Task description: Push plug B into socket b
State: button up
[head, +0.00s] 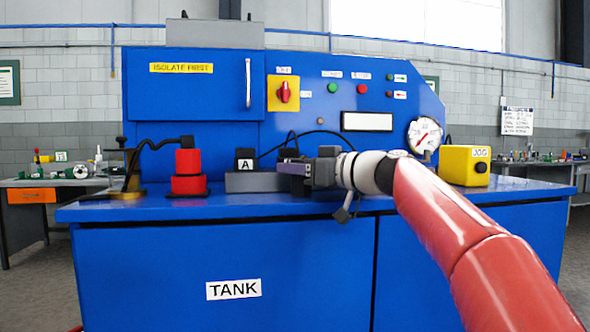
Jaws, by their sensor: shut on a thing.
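My gripper (292,168) reaches in from the right, low over the blue bench top, and is shut. A small dark piece (288,153) shows at its fingertips; it appears to be plug B, but its label and most of its body are hidden. A dark plug marked A (244,163) stands upright at the grey socket block (252,183). The block runs rightward behind my gripper. Socket b is hidden there, so I cannot tell whether the held plug is above, touching or in it.
A red two-part connector (188,172) with a black cable stands left of the block, beside a dark stand on a brass base (126,193). A yellow JOG box (465,166) stands on the right. The blue control panel (200,120) rises behind, with thin black cables before it.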

jog(key=o, duration=1)
jog(key=shift+f, duration=0.1)
